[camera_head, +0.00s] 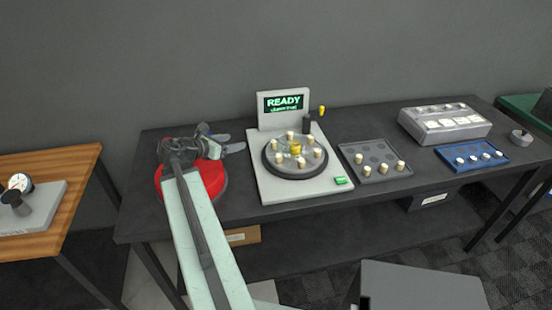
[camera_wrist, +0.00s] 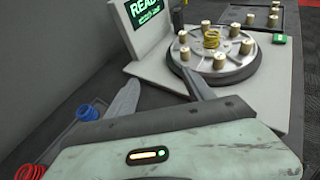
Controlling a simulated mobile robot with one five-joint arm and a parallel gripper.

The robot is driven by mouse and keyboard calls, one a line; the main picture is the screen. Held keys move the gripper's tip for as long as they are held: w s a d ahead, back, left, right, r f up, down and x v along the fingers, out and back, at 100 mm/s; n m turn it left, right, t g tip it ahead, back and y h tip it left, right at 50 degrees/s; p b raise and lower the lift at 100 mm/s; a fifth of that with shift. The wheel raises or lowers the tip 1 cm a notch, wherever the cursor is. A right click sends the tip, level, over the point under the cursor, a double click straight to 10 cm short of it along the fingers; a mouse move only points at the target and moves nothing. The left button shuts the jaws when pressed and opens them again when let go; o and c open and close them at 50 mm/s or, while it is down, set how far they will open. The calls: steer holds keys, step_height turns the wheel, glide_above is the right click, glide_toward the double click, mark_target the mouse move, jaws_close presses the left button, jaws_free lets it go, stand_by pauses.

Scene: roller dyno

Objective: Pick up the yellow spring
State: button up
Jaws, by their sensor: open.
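The yellow spring (camera_head: 296,148) stands at the middle of a round plate (camera_head: 271,169) on the grey machine with a screen. It also shows in the wrist view (camera_wrist: 211,41), with several pale cylinders in a ring around it. My gripper (camera_head: 222,141) is open and empty, to the left of the machine, above a red round thing (camera_head: 212,185). In the wrist view the two fingers (camera_wrist: 160,80) are spread, and the yellow spring is beyond them, up and to the right, apart from both.
A blue spring (camera_wrist: 85,113) and red coils (camera_wrist: 33,166) lie left of my gripper in the wrist view. The screen (camera_head: 283,103) reads READY and stands behind the plate. A grey tray (camera_head: 351,150), a blue tray (camera_head: 447,158) and a grey box (camera_head: 460,131) are further right.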

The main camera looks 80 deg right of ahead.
mark_target(294, 145)
steer(key=s+d+m+g, duration=0.1)
steer(key=s, duration=0.4)
steer(key=s+d+f+g+y+b, duration=0.1)
steer(key=s, duration=0.4)
steer(key=s+d+f+m, duration=0.1)
steer(key=s+d, duration=0.1)
steer(key=s, duration=0.3)
steer(key=shift+f+m+g, duration=0.25)
steer(key=shift+m+g, duration=0.05)
steer(key=shift+g, duration=0.1)
steer(key=shift+b+x, duration=0.7)
steer(key=shift+x, duration=0.35)
steer(key=shift+y, duration=0.3)
steer(key=x, duration=0.2)
steer(key=b+x, duration=0.1)
steer(key=x, duration=0.2)
steer(key=shift+s+d+r, duration=0.15)
steer(key=shift+s+d, duration=0.1)
steer(key=shift+s, duration=0.25)
steer(key=shift+c, duration=0.7)
jaws_close()
step_height(294, 145, up, 10)
steer(key=p, duration=0.9)
steer(key=shift+p, duration=0.4)
